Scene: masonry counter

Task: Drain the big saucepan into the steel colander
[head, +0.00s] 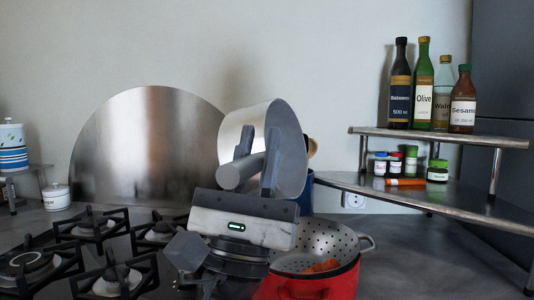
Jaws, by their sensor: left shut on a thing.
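The big saucepan (287,130) is a grey metal pan, held up and tipped far over on its side, above and slightly left of the colander. My left gripper (256,160) is shut on the pan's handle (236,174), with a finger on each side. The steel colander (343,241) has a perforated wall and a loop handle at right. It sits in a red vessel (318,286), and orange pieces (321,267) lie in it. My gripper's body covers the colander's left side. I see no stream of water. My right gripper is out of view.
A gas hob (100,255) with black grates lies at left, before a round steel splash plate (145,140). At right, a corner shelf (440,137) holds several bottles and small jars. A blue container (306,190) stands behind the pan. The counter right of the colander is clear.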

